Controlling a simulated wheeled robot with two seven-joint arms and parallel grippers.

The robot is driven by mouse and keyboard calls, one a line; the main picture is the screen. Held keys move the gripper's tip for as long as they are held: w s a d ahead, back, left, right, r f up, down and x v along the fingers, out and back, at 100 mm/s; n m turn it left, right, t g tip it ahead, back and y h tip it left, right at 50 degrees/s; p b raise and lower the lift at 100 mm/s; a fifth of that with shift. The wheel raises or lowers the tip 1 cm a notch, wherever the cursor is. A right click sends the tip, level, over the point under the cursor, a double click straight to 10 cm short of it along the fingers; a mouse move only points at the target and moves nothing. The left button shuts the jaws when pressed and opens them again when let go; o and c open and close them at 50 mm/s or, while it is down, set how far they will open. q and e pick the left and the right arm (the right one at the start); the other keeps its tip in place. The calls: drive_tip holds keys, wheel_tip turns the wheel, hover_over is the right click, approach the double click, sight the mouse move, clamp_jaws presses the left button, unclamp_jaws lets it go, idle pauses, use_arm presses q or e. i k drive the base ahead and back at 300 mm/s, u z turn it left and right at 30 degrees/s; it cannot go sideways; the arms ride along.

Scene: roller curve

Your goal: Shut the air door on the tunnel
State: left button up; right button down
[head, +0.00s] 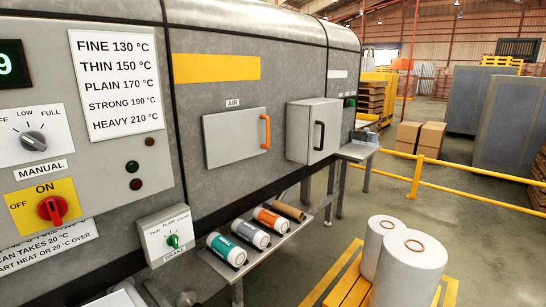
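The air door (232,138) is a flat grey panel on the side of the grey tunnel (290,75), below a small "AIR" label. It has an upright orange handle (266,132) along its right edge. The panel looks close to the tunnel wall and roughly in line with it. I cannot tell whether a small gap stands behind it. Neither of my grippers shows in the head view, and nothing touches the door.
A grey box with a black handle (313,130) juts out right of the door. A shelf (238,270) with several rolls or cans stands below. A control panel (70,110) is at left. White rolls (411,270) stand on a yellow pallet at lower right; a yellow rail (470,190) lies beyond.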

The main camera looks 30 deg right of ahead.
sight(230, 138)
drive_tip(key=z, duration=0.4)
drive_tip(key=i, duration=1.15)
drive_tip(key=u, duration=0.4)
